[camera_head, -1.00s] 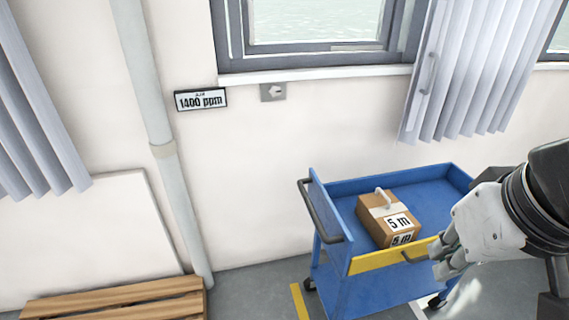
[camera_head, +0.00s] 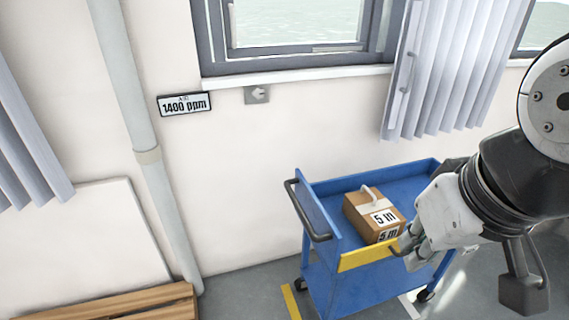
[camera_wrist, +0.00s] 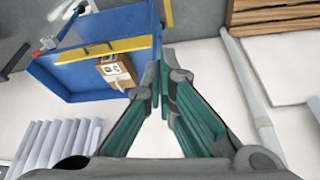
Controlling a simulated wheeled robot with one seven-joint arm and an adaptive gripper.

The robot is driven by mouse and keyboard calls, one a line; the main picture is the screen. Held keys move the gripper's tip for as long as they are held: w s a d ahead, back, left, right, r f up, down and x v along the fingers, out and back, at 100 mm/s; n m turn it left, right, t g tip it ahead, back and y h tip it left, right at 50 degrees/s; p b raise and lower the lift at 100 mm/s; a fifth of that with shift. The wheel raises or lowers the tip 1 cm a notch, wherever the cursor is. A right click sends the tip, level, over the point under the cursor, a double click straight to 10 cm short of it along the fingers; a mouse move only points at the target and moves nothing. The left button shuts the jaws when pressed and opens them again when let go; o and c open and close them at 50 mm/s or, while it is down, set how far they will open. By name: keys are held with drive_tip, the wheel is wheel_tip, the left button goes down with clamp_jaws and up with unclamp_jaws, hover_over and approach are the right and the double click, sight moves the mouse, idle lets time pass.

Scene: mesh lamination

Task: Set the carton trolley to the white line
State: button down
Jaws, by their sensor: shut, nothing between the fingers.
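The blue trolley (camera_head: 345,285) stands on the grey floor by the wall, with a yellow strip along its near top edge and a dark push handle at its left end. A brown carton (camera_head: 357,217) labelled 5 m sits in its top tray. My gripper (camera_head: 408,258) is shut and empty, close to the right end of the yellow strip; I cannot tell whether it touches. In the wrist view the shut fingers (camera_wrist: 162,92) are beside the trolley (camera_wrist: 80,75) and carton (camera_wrist: 125,78). A white line (camera_head: 409,305) shows partly on the floor at the trolley's near right.
A yellow floor line (camera_head: 289,302) lies at the trolley's left. A wooden pallet (camera_head: 150,302) and a white board (camera_head: 105,235) are further left, near a grey wall pipe (camera_head: 165,205). A window (camera_head: 290,50) with blinds is above. Floor shows between pallet and trolley.

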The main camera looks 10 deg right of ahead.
drive_tip(key=c, duration=2.3)
unclamp_jaws()
drive_tip(key=o, duration=0.5)
drive_tip(key=shift+w, duration=0.1)
drive_tip(key=o, duration=0.3)
drive_tip(key=shift+w+d+f+n, duration=0.1)
drive_tip(key=shift+w+f+n, duration=0.2)
drive_tip(key=shift+n, duration=0.1)
drive_tip(key=w+d+f+n+g+h+b, duration=0.1)
drive_tip(key=w+f+n+g+h+b, duration=0.3)
drive_tip(key=w+n, duration=0.55)
drive_tip(key=n+t+h+b, duration=0.9)
drive_tip(key=n, duration=2.3)
approach(299, 208)
drive_tip(key=x, duration=0.7)
drive_tip(key=f+x, duration=0.1)
drive_tip(key=x, duration=0.3)
drive_tip(key=shift+w+a, duration=0.2)
drive_tip(key=shift+w, duration=0.05)
